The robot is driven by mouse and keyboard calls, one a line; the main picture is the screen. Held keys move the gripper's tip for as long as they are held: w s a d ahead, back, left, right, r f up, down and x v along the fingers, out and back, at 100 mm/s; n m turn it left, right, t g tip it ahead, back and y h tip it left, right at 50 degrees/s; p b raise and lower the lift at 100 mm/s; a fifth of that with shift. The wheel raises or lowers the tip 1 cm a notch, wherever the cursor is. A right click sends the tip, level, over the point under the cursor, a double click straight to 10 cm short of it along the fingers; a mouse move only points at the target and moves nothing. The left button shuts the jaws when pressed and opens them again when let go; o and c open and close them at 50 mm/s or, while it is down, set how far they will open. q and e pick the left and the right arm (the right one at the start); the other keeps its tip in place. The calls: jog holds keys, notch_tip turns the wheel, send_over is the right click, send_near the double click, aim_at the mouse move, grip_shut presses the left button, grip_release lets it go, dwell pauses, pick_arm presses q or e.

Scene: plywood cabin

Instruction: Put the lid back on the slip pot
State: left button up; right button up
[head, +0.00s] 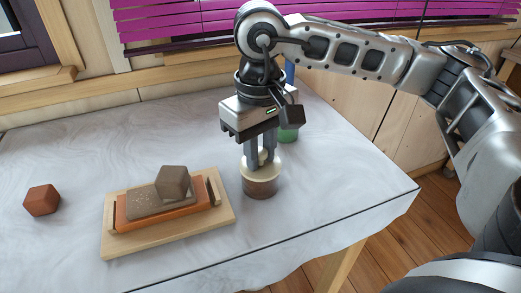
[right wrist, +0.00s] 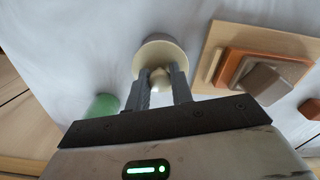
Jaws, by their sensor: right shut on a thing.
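The slip pot (head: 260,189) is a short brown round pot on the table, right of the wooden board. The cream lid (head: 275,164) is at the pot's mouth; I cannot tell whether it is fully seated or slightly above. My right gripper (head: 261,160) points down, with its fingers shut on the lid's knob. My left gripper is not in view.
A wooden board (head: 225,215) holds an orange block (head: 190,210) and a grey-brown cube (head: 173,182). A reddish cube (head: 42,200) lies at the left. A green container (head: 289,134) stands behind my gripper. The table (head: 340,190) is clear to the right, up to its edge.

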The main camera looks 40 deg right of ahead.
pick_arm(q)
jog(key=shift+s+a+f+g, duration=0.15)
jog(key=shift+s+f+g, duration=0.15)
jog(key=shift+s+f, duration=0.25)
pick_arm(e)
jog(key=o, duration=1.4)
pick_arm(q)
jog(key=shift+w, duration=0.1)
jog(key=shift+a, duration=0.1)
pick_arm(e)
jog(key=shift+r, duration=0.1)
jog(key=shift+r+p, duration=1.75)
jog(key=shift+r, duration=1.25)
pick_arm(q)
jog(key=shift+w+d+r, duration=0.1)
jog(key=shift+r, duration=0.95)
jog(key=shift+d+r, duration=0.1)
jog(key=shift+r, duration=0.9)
pick_arm(e)
jog(key=shift+r, duration=0.4)
